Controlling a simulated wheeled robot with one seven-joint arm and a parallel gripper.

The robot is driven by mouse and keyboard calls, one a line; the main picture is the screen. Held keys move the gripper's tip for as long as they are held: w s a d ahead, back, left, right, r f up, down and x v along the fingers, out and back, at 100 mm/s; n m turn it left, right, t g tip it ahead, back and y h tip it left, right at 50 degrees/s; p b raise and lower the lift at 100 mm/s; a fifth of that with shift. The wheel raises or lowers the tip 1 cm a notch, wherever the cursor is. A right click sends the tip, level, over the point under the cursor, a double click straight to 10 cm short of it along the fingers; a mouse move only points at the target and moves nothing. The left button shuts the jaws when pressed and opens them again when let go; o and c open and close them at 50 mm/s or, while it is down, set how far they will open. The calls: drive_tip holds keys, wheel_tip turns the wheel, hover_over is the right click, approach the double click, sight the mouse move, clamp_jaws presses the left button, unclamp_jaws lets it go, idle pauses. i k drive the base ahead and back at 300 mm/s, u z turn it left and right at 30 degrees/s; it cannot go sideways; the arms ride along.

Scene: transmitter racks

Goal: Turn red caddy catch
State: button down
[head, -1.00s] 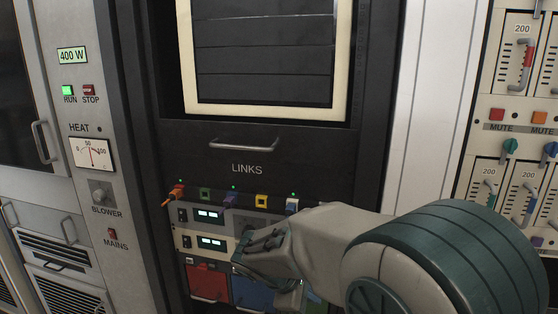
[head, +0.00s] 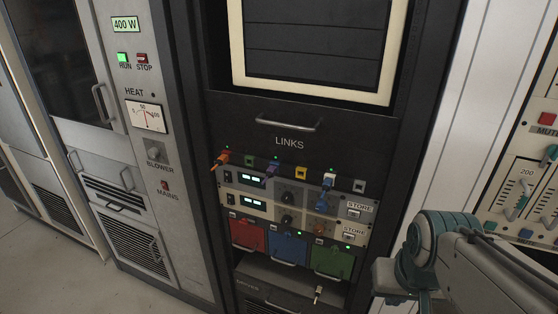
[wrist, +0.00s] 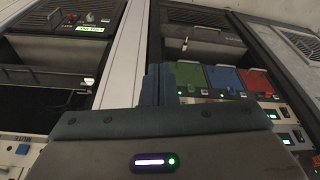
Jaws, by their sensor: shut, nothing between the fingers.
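The red caddy (head: 247,236) is the leftmost of three caddies low in the dark rack, with a pale handle along its lower edge. Its catch is too small to tell apart. In the wrist view, which is upside down, the red caddy (wrist: 258,82) is at the right. My gripper (wrist: 160,86) points up in the wrist view and is shut and empty. In the head view my gripper (head: 384,278) is at the lower right, clear of the caddies. Its fingertips are hard to make out there.
The blue caddy (head: 287,248) and green caddy (head: 331,261) sit right of the red one. Above are two units with displays and knobs, then a row of coloured plugs, including an orange plug (head: 221,159). A small key-like piece (head: 318,294) hangs below the caddies.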

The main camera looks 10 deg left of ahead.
sight(245, 221)
drive_tip(key=z, duration=0.9)
drive_tip(key=i, duration=0.4)
drive_tip(key=u, duration=2.25)
